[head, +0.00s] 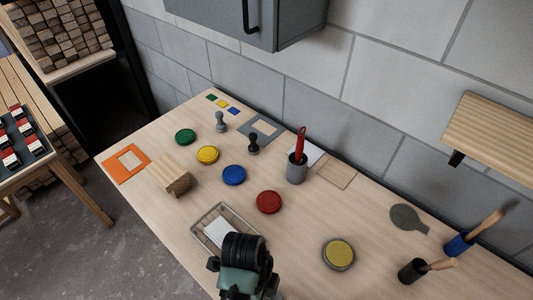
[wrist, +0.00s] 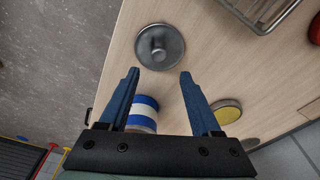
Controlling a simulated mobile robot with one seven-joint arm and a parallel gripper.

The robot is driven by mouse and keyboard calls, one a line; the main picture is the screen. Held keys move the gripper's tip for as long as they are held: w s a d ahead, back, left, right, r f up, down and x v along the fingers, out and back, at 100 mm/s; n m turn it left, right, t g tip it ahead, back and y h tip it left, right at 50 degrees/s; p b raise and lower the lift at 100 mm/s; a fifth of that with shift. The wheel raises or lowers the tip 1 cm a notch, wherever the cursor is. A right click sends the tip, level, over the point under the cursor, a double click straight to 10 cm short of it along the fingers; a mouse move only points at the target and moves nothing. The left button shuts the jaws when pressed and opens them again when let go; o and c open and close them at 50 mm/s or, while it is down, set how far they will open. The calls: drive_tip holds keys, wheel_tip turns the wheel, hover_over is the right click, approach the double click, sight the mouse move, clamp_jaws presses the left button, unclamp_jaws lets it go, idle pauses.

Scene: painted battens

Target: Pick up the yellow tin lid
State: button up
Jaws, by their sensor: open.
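A round yellow lid (head: 208,154) lies flat on the table in the head view, between a green lid (head: 185,136) and a blue lid (head: 234,175). A second round yellow piece (head: 339,252) with a grey rim lies at the front right; it also shows in the wrist view (wrist: 227,111). My gripper (wrist: 159,73) is open, with nothing between its blue fingers. Below the fingertips in the wrist view are a grey metal disc with a knob (wrist: 160,46) and a blue-and-white striped round thing (wrist: 143,113), partly hidden. My arm hides part of the table front in the head view.
A wire tray (head: 238,217) with a white card stands near my arm. A red lid (head: 269,202), wooden block (head: 167,175), dark stamp (head: 253,145) and grey cup (head: 297,172) with a red-handled tool stand nearby. Brush pots (head: 411,271) are at right.

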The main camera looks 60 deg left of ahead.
drive_tip(key=shift+s+d+f+p, duration=0.1)
drive_tip(key=shift+f+p, duration=0.3)
drive_tip(key=shift+f, duration=1.15)
drive_tip(key=shift+d+f+p, duration=0.1)
drive_tip(key=shift+f+p, duration=0.25)
drive_tip(key=shift+f, duration=1.2)
clamp_jaws()
